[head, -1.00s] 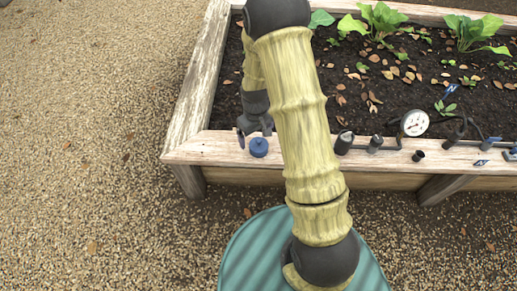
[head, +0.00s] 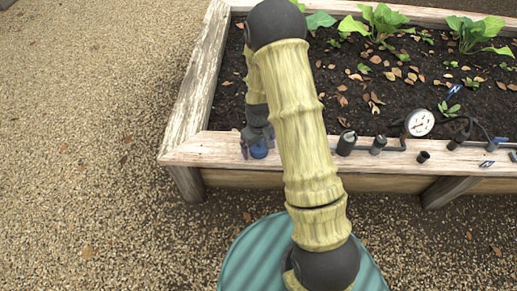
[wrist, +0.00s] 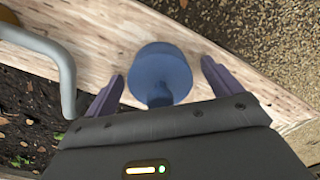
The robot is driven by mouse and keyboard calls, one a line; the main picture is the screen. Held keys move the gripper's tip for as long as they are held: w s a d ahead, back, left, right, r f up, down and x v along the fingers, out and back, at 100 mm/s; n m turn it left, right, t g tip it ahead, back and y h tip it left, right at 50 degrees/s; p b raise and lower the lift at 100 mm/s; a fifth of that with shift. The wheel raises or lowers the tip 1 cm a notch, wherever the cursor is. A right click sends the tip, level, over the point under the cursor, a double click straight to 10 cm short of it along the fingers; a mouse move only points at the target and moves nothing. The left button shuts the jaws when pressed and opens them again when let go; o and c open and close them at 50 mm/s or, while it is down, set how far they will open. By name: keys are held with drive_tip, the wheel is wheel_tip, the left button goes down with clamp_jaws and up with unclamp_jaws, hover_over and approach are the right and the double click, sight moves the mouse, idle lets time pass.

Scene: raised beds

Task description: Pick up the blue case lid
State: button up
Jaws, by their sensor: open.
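The blue case lid (head: 259,150) is a small round blue piece with a knob, resting on the wooden rim near the front left corner of the raised bed. In the wrist view my gripper (wrist: 160,80) is open, one finger on each side of the lid, with gaps on both sides. Whether the fingers touch the wood cannot be told.
The wooden rim (head: 215,148) runs along the bed's front. A grey curved pipe or handle (wrist: 62,70) is close by on the left in the wrist view. Gravel (head: 90,170) lies outside the bed.

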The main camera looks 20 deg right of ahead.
idle(0.4)
drive_tip(key=c, duration=1)
wheel_tip(320, 180, up, 10)
drive_tip(key=p, duration=0.4)
drive_tip(key=shift+r, duration=0.1)
drive_tip(key=shift+w, duration=0.1)
